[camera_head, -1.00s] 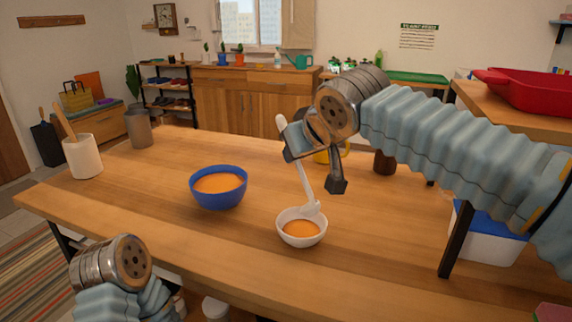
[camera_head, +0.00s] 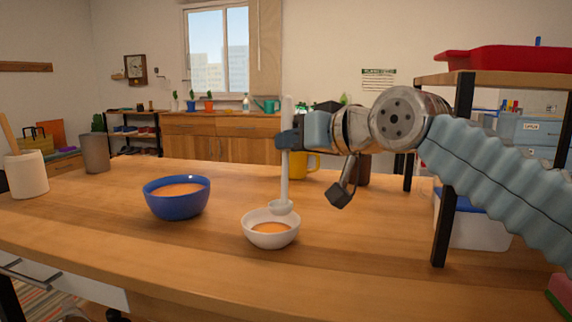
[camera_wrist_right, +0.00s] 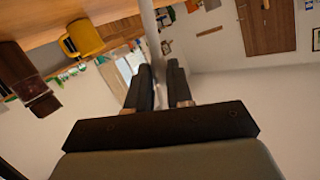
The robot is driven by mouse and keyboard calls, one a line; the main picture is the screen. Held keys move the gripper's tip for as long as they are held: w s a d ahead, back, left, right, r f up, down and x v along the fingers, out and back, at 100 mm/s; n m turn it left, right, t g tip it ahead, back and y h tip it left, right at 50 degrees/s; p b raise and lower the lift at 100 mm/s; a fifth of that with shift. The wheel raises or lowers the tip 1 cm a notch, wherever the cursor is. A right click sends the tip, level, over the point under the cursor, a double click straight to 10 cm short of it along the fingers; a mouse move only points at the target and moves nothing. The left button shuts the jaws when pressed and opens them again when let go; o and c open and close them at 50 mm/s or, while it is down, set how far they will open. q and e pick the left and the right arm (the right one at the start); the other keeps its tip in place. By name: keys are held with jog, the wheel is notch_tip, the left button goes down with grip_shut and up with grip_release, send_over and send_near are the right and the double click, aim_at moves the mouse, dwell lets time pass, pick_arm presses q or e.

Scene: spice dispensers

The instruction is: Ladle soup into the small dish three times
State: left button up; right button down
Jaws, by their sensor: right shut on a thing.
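A blue bowl (camera_head: 177,199) of orange soup stands on the wooden table, left of centre. The small white dish (camera_head: 270,230) stands to its right, nearer the front, with orange soup in it. My right gripper (camera_head: 289,140) is shut on the upper handle of a white ladle (camera_head: 285,183). The ladle is nearly upright, its cup at the back rim of the small dish; I cannot tell whether they touch. In the right wrist view, the fingers (camera_wrist_right: 160,85) are closed around the pale handle (camera_wrist_right: 151,28). My left gripper is out of view.
A yellow mug (camera_head: 304,168) stands behind the ladle; it also shows in the right wrist view (camera_wrist_right: 83,39). A white crock (camera_head: 26,175) and a grey cup (camera_head: 95,153) stand at far left. A shelf with a red tray (camera_head: 515,60) stands at right. The front left table is clear.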

aim_at(286, 116)
jog(key=shift+t+y, duration=0.3)
jog(key=r+p, duration=0.2)
jog(key=r, duration=0.1)
jog(key=r+p, duration=0.1)
jog(key=shift+s+d+r, duration=0.15)
jog(key=shift+d+r, duration=0.2)
jog(key=shift+d, duration=0.05)
